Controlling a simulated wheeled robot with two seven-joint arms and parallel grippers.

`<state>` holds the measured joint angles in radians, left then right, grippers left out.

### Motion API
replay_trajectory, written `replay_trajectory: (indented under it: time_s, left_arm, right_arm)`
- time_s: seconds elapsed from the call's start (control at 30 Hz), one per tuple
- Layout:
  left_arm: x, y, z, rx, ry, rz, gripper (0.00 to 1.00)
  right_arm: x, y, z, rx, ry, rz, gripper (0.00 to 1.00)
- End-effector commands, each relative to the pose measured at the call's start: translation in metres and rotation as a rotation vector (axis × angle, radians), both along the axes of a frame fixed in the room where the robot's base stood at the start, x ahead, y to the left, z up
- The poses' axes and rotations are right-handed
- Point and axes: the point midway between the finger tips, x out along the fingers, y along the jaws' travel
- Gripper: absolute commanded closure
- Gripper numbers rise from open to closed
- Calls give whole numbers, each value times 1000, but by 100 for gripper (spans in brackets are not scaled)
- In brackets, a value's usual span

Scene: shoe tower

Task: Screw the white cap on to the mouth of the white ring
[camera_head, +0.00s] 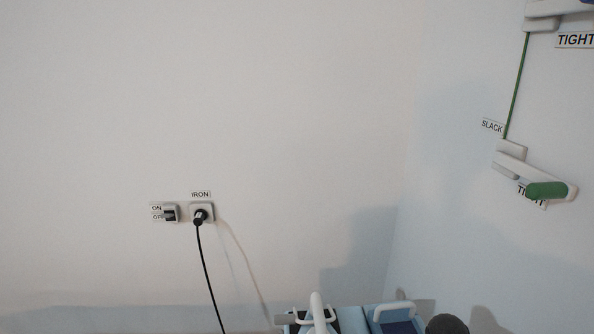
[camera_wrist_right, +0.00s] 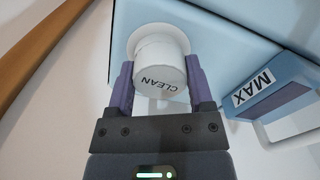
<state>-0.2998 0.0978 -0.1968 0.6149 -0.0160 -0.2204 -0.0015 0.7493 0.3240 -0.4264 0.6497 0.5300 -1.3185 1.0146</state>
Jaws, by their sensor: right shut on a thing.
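The white cap (camera_wrist_right: 162,92), a short cylinder with the word CLEAN on its end, is between the purple fingers of my right gripper (camera_wrist_right: 160,66) in the right wrist view. The gripper is shut on its sides. The white ring (camera_wrist_right: 150,29) shows as a pale round rim on a light blue surface just beyond the cap. The cap lines up roughly with the ring and hides most of its mouth. I cannot tell whether the cap touches the ring or has entered it. My left gripper is in neither view.
A blue part labelled MAX (camera_wrist_right: 265,92) juts out right of my gripper. In the head view, an iron plug (camera_head: 201,215) with a black cord is on the wall, beside a switch (camera_head: 169,214). A green-handled lever (camera_head: 546,190) is on the right wall.

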Motion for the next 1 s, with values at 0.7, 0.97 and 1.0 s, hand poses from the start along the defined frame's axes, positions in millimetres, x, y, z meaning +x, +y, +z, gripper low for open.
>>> replay_trajectory:
  time_s: [0.7, 0.97, 1.0]
  left_arm:
    - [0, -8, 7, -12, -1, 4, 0]
    - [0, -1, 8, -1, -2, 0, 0]
    - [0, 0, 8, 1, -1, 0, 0]
  right_arm:
    - [-4, 2, -7, 6, 15, -472, 0]
    - [-5, 2, -7, 5, 17, -471, 0]
    - [-5, 2, -7, 4, 17, -471, 0]
